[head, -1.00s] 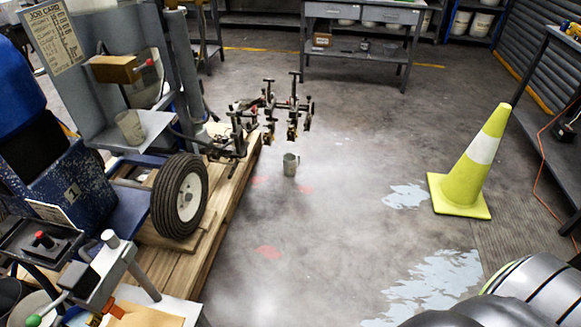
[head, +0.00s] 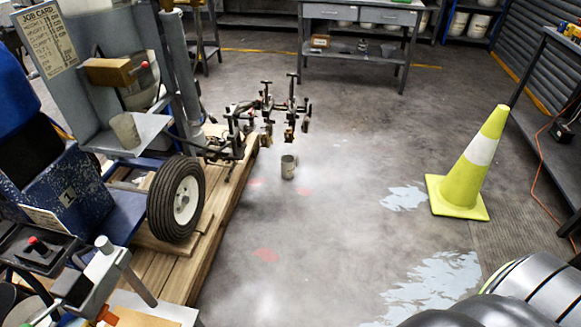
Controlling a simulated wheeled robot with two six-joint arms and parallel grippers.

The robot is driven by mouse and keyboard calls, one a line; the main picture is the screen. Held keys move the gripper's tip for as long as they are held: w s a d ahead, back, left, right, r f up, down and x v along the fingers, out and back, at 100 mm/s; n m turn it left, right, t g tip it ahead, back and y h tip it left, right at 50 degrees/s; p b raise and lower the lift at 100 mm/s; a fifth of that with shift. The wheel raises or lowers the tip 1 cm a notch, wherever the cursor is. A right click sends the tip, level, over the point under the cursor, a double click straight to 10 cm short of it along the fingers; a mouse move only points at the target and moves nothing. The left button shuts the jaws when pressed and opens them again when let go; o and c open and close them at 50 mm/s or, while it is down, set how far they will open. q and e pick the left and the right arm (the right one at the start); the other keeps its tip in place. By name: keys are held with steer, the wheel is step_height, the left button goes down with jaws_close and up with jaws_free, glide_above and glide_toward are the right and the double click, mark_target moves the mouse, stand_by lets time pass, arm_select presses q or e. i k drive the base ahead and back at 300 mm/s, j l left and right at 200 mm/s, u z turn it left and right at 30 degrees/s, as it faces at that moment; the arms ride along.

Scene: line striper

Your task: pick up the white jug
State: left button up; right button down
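A second pale, off-white cup-shaped vessel (head: 126,131) stands on the grey shelf of the striping machine at the left. I cannot tell for sure which of the two is the white jug. Neither of my grippers shows in the head view, and nothing of mine touches either vessel.
The machine's tyre (head: 176,200) and the wooden platform (head: 205,237) fill the left. A yellow cone (head: 466,170) stands at the right. The floor between is open, with pale paint patches (head: 430,287). A grey workbench (head: 362,12) is at the back.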

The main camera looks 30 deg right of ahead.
mark_target(287, 162)
steer(key=i+l, duration=0.35)
steer(key=l, duration=0.15)
steer(key=i+l+z, duration=0.15)
steer(key=i+l, duration=0.15)
steer(key=l, duration=0.25)
steer(key=i+l, duration=0.4)
steer(key=k+l+z, duration=0.05)
